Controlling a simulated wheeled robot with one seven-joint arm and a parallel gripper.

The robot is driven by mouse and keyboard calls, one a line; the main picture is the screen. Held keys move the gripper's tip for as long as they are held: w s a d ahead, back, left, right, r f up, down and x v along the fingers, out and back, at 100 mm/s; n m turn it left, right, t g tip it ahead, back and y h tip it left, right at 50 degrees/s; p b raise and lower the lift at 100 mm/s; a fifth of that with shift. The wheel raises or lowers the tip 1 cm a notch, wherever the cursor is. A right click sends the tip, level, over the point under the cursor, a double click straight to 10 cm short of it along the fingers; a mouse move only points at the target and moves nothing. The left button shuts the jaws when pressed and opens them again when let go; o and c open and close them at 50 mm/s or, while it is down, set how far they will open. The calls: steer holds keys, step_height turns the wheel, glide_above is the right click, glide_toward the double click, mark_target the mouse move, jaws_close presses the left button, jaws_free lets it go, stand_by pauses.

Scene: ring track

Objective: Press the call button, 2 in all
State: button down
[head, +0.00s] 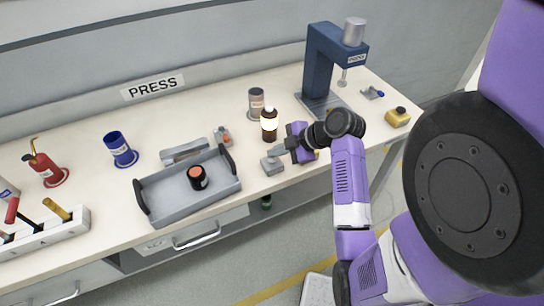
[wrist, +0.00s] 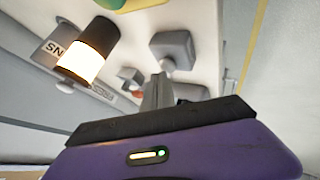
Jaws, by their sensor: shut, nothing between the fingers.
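A small grey box with a rounded knob on top (head: 272,164), which looks like the call button, stands near the front edge of the bench. It also shows in the wrist view (wrist: 174,48). My gripper (head: 288,147) is just to its right and above it, fingers shut and empty. In the wrist view my gripper's fingertips (wrist: 160,78) overlap the near side of the knob; I cannot tell whether they touch it. A dark lamp with a glowing band (head: 269,124) stands behind the box and shows lit in the wrist view (wrist: 88,50).
A grey tray (head: 160,208) holding a dark can (head: 197,178) lies to the left. A blue press (head: 325,65) stands behind right, with a yellow box (head: 398,117) beyond. A grey can (head: 256,102) is behind the lamp. Floor lies in front of the bench.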

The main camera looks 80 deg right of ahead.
mark_target(275, 159)
stand_by(0.4)
steer(key=shift+r+p, duration=0.85)
steer(key=shift+r, duration=0.1)
steer(key=shift+r, duration=0.1)
step_height(275, 159, up, 5)
steer(key=p, duration=0.4)
stand_by(2.2)
